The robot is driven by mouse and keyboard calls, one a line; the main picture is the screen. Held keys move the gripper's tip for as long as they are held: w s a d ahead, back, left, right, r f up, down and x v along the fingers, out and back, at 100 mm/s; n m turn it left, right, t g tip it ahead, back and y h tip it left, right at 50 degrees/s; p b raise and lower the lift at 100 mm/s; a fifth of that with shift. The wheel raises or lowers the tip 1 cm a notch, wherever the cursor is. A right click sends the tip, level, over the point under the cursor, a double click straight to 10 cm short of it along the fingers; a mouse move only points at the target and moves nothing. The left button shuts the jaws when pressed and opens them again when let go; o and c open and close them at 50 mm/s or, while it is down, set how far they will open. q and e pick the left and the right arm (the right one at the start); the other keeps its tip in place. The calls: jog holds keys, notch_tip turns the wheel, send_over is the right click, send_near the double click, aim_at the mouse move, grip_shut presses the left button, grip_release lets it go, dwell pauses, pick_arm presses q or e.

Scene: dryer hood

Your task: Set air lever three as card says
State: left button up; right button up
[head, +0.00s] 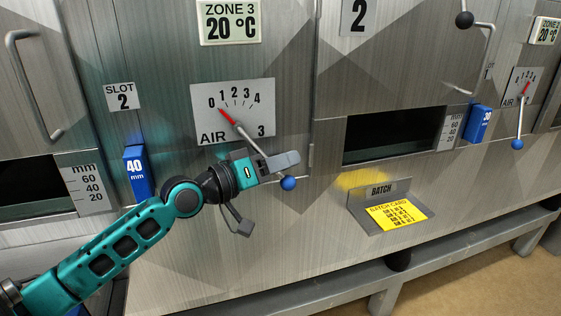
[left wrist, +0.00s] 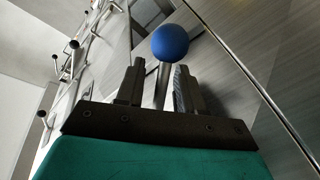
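The air lever three (head: 243,133) is a rod with a red pointer tip and a blue ball knob (head: 288,183) at its lower end. Its red tip is at or very near the 0 mark on the plate (head: 205,125) marked AIR 3, scaled 0 to 4. My left gripper (head: 284,163) is at the lever's lower part, just above the knob. In the left wrist view the rod stands between the two open fingers, with the blue ball (left wrist: 172,43) beyond their tips. The yellow batch card (head: 397,214) lies on a holder at right; its lines are too small to read surely. My right gripper is out of view.
A blue 40 mm slot slide (head: 137,173) is left of the lever. Another air lever (head: 519,125) and a blue 30 mm slide (head: 478,123) are at right. A dark slot opening (head: 392,135) lies above the card holder (head: 365,207). Bar handles (head: 30,85) project from the panels.

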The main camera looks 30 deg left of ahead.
pick_arm(q)
grip_shut()
dwell(0.3)
dwell(0.3)
